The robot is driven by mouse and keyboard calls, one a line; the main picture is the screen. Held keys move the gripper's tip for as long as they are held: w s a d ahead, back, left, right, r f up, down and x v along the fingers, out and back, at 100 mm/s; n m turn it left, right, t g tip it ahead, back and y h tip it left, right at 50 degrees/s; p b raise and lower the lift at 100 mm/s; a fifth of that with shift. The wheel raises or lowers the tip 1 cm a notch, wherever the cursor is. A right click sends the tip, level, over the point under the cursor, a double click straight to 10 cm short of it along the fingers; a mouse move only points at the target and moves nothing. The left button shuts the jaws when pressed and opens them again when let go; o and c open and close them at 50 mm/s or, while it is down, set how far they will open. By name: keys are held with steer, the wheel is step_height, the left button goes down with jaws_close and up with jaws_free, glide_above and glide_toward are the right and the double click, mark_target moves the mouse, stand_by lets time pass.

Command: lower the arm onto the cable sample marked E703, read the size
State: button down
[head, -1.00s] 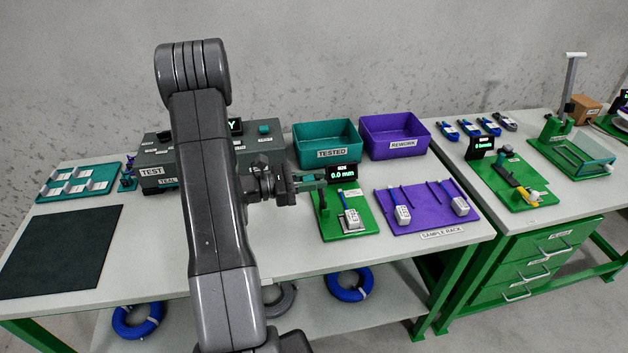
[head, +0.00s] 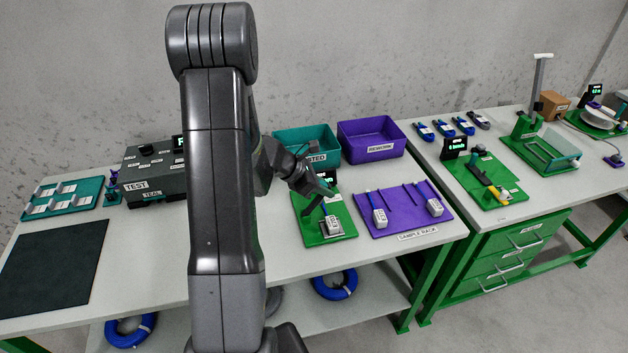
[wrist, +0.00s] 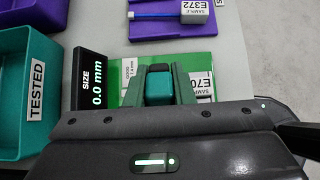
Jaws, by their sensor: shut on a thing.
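The size gauge's green board (head: 308,235) stands at the middle of the bench. A white-tagged sample (head: 333,227) lies on it. My gripper (head: 326,191) points down at the gauge. In the wrist view its green fingers are shut on a teal block (wrist: 159,84), which looks like the end of the gauge's arm. Whether the arm touches the cable is hidden.
Right of the gauge is the purple sample rack (head: 408,212) with tagged samples, one labelled E372 (wrist: 195,11). Behind are the teal TESTED bin (head: 300,143) and purple bin (head: 372,138). A grey test box (head: 150,178) stands left; the dark mat (head: 50,268) is bare.

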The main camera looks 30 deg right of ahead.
steer(key=d+y, duration=0.1)
steer(key=f+y+p, duration=0.1)
steer(key=d+f+y, duration=0.1)
steer(key=shift+s+d+t+p, duration=0.3)
steer(key=shift+p, duration=0.1)
steer(key=b, duration=0.3)
glide_above(346, 211)
steer(key=a, duration=0.2)
step_height(346, 211, down, 4)
steer(key=shift+w+a+f, duration=0.1)
steer(key=shift+w+a, duration=0.05)
steer(key=shift+d+f+b, duration=0.15)
steer(key=shift+f+b, duration=0.45)
steer(key=shift+b, duration=0.1)
steer(key=shift+d+f+b, duration=0.15)
steer(key=shift+f+b, duration=0.4)
steer(key=shift+b, duration=0.15)
steer(key=c, duration=1.6)
jaws_free()
steer(key=o, duration=0.4)
steer(key=shift+a, duration=0.15)
steer(key=shift+c, duration=0.2)
steer(key=shift+r, duration=0.1)
